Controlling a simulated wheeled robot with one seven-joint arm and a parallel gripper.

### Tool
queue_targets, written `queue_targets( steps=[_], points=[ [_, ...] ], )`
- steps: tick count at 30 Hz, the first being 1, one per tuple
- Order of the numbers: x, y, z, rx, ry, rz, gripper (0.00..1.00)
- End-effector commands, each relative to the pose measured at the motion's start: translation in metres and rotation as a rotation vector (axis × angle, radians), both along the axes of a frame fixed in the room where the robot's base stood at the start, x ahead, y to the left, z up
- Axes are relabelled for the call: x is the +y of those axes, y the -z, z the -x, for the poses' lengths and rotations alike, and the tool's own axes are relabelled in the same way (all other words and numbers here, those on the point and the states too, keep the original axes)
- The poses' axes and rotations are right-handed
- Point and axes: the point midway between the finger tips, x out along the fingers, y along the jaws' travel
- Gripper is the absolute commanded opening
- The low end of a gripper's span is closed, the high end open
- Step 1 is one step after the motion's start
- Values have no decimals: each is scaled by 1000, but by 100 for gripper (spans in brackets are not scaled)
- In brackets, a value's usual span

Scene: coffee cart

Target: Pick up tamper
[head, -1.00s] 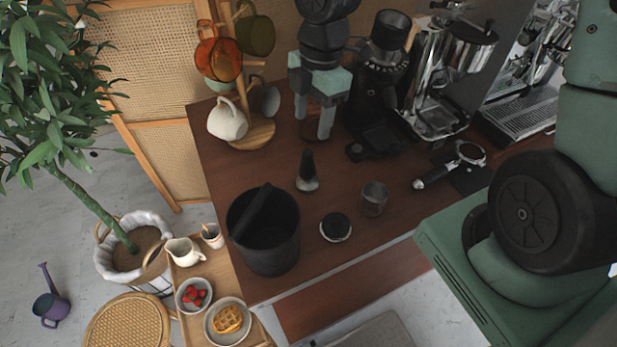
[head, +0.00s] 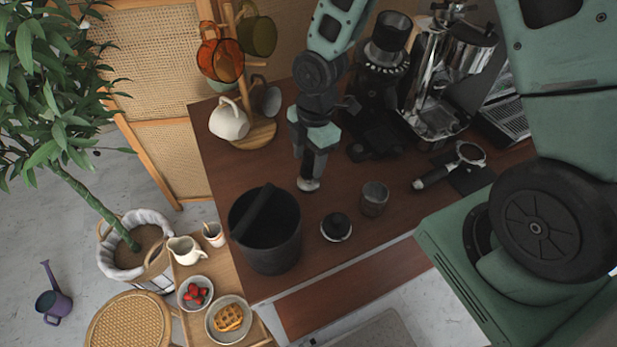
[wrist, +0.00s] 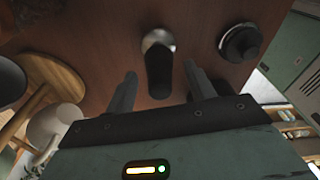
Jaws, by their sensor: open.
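The tamper (head: 308,184) stands upright on the brown counter. In the head view only its silver base shows, with its handle hidden behind my gripper. In the wrist view the tamper's black handle (wrist: 158,75) points toward me, and its silver base is beyond. My gripper (head: 309,172) is open right at the tamper. In the wrist view my gripper (wrist: 160,88) has a finger on each side of the handle, with a gap on both sides.
A black knock bin (head: 290,235) stands in front and left. A round black-topped tool (head: 336,227) and a metal cup (head: 374,199) stand to the right. A portafilter (head: 450,168) lies farther right. A wooden mug stand (head: 250,135) and the grinder (head: 385,60) are behind.

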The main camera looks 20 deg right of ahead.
Motion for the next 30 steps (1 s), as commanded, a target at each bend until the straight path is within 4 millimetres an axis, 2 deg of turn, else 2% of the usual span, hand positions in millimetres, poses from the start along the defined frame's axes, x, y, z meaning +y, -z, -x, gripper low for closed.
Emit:
queue_targets(
  steps=[3,4,9,20,23,30],
  points=[
    [0,0,0,-1,0,0,54],
    [0,0,0,-1,0,0,52],
    [0,0,0,-1,0,0,4],
    [0,-7,-1,-4,0,-1,3],
    [0,-20,-2,-7,2,-1,3],
    [-1,-68,-2,-8,3,-1,3]
  ],
)
